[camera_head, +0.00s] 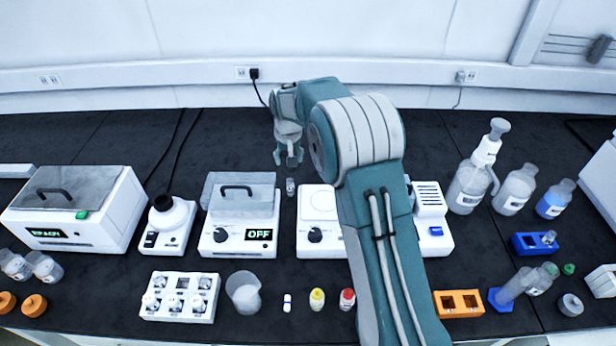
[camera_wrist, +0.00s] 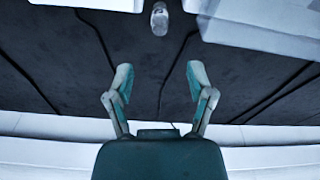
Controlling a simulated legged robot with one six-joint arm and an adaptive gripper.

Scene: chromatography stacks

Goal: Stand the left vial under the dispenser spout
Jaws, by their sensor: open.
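A small clear vial (camera_head: 290,187) with a grey top stands on the dark bench in the gap between two white devices. It also shows at the top of the wrist view (camera_wrist: 159,19). My gripper (camera_head: 288,161) points down just behind this vial; its two fingers are apart with nothing between them in the wrist view (camera_wrist: 160,76). The dispenser (camera_head: 487,152), a white pump head on a clear bottle, stands at the back right; its thin spout hangs on the right side. Another small vial (camera_head: 549,238) is in a blue rack (camera_head: 528,245) in front.
A white vial rack (camera_head: 205,310), a beaker (camera_head: 243,292) and several small capped bottles line the front. Bare bench lies behind the devices.

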